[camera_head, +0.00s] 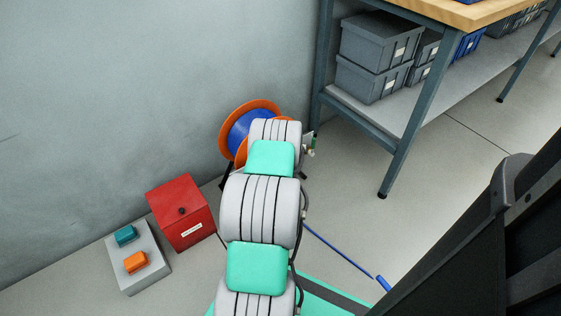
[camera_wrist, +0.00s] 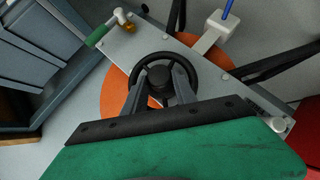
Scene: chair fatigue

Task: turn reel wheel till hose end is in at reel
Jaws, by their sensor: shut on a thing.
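In the wrist view the black reel wheel (camera_wrist: 181,68) sits on a grey plate in front of the orange reel flange (camera_wrist: 114,92). My gripper (camera_wrist: 160,84) is shut on the wheel at its dark centre hub, one finger on each side. In the head view the reel (camera_head: 250,106) has orange flanges and blue hose wound on it; my arm hides its front, the wheel and the gripper. The blue hose (camera_head: 338,252) lies out on the floor to the right. Its thicker end (camera_head: 383,283) is on the floor near the bottom right, away from the reel.
A red box (camera_head: 181,205) and a grey panel (camera_head: 150,262) with teal and orange blocks stand at left by the wall. A workbench (camera_head: 435,95) with grey bins is at right. In the wrist view, a green lever (camera_wrist: 100,35) and white hose guide (camera_wrist: 213,32) flank the wheel.

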